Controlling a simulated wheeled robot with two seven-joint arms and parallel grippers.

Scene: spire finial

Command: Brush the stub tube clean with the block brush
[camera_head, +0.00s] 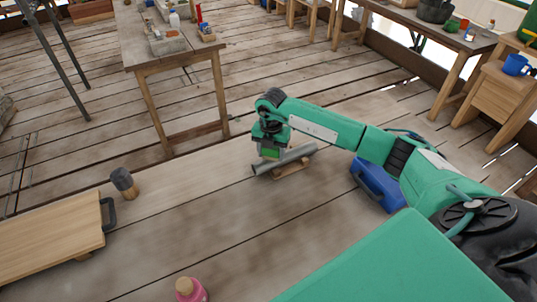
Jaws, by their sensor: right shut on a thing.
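The stub tube (294,156) is a grey pipe lying on a small wooden cradle (291,173) on the workbench, near its far edge. My right gripper (269,145) is above the tube's left part, pointing down. It is shut on the block brush (269,153), a small green and dark block at the tube's upper side. The brush looks very close to the tube; whether it touches is too small to tell. My left gripper is out of view.
A blue case (377,187) stands right of the cradle, beneath my right arm. A dark-topped cylinder (124,182) and a wooden board (50,240) with a dark handle are at left. The bench between is clear.

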